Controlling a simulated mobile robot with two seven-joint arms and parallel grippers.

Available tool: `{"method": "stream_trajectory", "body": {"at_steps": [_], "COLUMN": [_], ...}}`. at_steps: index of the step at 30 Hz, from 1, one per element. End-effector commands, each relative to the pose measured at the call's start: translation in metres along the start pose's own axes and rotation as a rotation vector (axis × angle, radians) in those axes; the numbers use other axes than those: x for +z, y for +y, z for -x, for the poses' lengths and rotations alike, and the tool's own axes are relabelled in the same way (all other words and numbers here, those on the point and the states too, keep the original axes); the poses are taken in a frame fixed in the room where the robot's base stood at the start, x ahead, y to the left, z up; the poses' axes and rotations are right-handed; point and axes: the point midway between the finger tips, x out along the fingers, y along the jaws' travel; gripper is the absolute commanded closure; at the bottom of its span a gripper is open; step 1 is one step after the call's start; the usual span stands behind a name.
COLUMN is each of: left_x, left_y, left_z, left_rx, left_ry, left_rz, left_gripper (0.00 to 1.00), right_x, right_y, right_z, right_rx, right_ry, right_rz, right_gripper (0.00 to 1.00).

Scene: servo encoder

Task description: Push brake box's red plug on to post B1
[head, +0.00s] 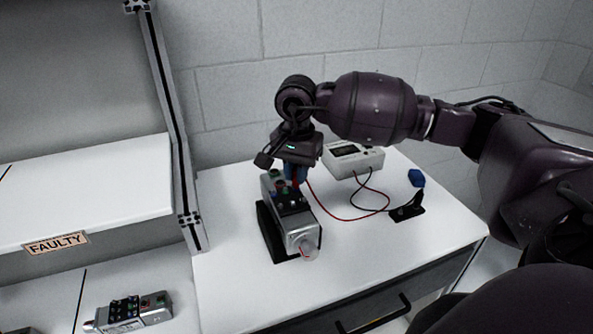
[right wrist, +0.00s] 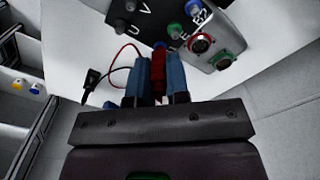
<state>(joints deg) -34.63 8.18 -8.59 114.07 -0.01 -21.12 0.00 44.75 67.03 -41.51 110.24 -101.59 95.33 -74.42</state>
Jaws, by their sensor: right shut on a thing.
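My right gripper (head: 295,172) is shut on the red plug, pointing down over the servo (head: 298,228). In the right wrist view the red plug (right wrist: 158,76) sits between the blue fingers (right wrist: 157,82). The plug's tip is at the servo's terminal face, by a blue post (right wrist: 160,45); I cannot tell whether it touches a post. Green and blue posts and a "B2" marking show beside it; no B1 label is readable. The white brake box (head: 352,160) stands behind, with a red lead running to the plug. My left gripper is out of view.
The servo rests in a black cradle (head: 268,235). A black lead runs to a black stand (head: 407,210), near a blue object (head: 416,178). Another servo (head: 128,312) lies at lower left, below a "FAULTY" sign (head: 56,243). The table's front right is clear.

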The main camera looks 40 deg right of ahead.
Motion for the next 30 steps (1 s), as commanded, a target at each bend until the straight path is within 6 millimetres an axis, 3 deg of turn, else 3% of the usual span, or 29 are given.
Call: {"method": "stream_trajectory", "body": {"at_steps": [10, 11, 16, 30], "left_x": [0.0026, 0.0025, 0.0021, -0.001], "left_y": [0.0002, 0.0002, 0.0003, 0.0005], "left_z": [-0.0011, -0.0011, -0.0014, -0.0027], "left_rx": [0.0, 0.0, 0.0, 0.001], "left_ry": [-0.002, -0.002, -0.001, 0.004], "left_rz": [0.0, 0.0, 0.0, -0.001], "left_gripper": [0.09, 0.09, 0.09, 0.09], "right_x": [0.0001, 0.0001, 0.0001, 0.0], "right_y": [0.0, 0.0, 0.0, 0.0], "right_z": [-0.0019, -0.0019, -0.0019, -0.0009], "right_rx": [0.0, 0.0, 0.0, 0.0], "right_ry": [0.0, 0.0, 0.0, 0.0], "right_rz": [0.0, 0.0, 0.0, 0.0], "right_gripper": [1.0, 0.81, 0.55, 0.54]}}
